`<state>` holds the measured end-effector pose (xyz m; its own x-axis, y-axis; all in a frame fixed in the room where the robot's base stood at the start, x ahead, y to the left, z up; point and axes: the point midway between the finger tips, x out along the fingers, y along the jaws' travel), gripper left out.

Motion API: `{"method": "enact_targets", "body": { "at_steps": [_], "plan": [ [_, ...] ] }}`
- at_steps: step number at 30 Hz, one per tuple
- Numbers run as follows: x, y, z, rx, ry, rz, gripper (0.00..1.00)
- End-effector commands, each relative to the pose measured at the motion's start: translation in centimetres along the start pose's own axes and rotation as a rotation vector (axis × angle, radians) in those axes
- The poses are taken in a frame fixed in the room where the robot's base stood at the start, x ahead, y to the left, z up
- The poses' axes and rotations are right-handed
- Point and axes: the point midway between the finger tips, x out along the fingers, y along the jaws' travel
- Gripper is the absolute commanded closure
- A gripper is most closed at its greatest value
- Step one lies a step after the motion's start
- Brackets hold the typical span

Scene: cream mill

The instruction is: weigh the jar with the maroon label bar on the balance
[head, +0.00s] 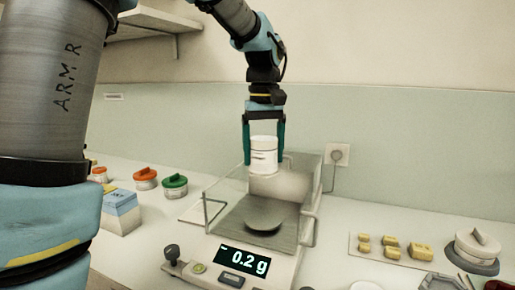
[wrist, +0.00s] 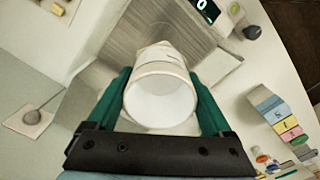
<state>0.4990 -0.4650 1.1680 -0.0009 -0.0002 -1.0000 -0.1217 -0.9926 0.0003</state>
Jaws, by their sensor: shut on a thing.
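My gripper (head: 264,160) has green fingers and is shut on a white jar (head: 263,146), which is upright with a white lid. The jar hangs above the balance (head: 200,270), clear of its round dark pan (head: 263,223). Small dark marking shows on the jar's side, but I cannot tell a maroon bar. The balance display (head: 243,262) reads 0.2 g. In the wrist view the jar (wrist: 160,98) sits between both fingers of the gripper (wrist: 165,82) and hides part of the balance (wrist: 130,35) below.
Jars with orange (head: 145,174) and green (head: 175,182) lids stand left of the balance, near a blue-and-white box (head: 121,210).

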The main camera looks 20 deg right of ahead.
Motion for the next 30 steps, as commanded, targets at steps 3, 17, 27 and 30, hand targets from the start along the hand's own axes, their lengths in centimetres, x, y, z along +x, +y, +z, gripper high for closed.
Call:
{"method": "enact_targets", "body": {
  "at_steps": [3, 17, 27, 30],
  "plan": [
    [0.7, 0.0, 0.0, 0.000, 0.000, 0.000, 0.74],
    [5.5, 0.0, 0.0, 0.000, 0.000, 0.000, 0.74],
    [9.2, 0.0, 0.0, 0.000, -0.001, -0.001, 0.74],
    [10.3, 0.0, 0.0, 0.000, -0.001, -0.001, 0.74]
  ]
}}
